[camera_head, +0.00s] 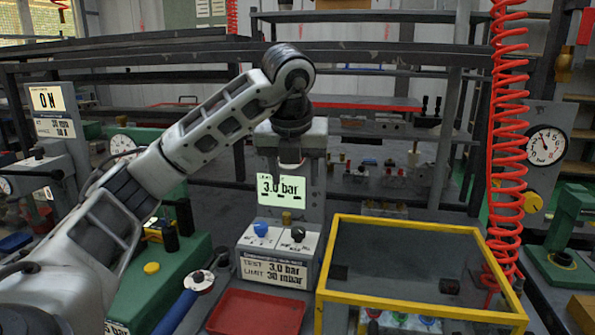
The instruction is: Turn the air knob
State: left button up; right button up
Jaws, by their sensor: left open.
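A test station (279,257) with a sloped light top stands at the centre. A blue knob (261,229) is on its left half and a black knob (298,233) on its right half. The small labels by the knobs are too small to read, so I cannot tell which is the air knob. A display (282,190) above them reads 3.0 bar. My left gripper (290,160) points down from the wrist above the display, in front of the station's upright. It is open, holds nothing visible and is apart from both knobs. My right gripper is out of view.
A yellow-framed clear box (405,309) stands right of the station. A red tray (257,312) lies in front. A green fixture (165,275) and a blue-handled tool (178,308) are at left. A red coiled hose (508,130) hangs at right, near a gauge (546,146).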

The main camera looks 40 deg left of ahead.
aim_at(299, 233)
jog(key=k, duration=1)
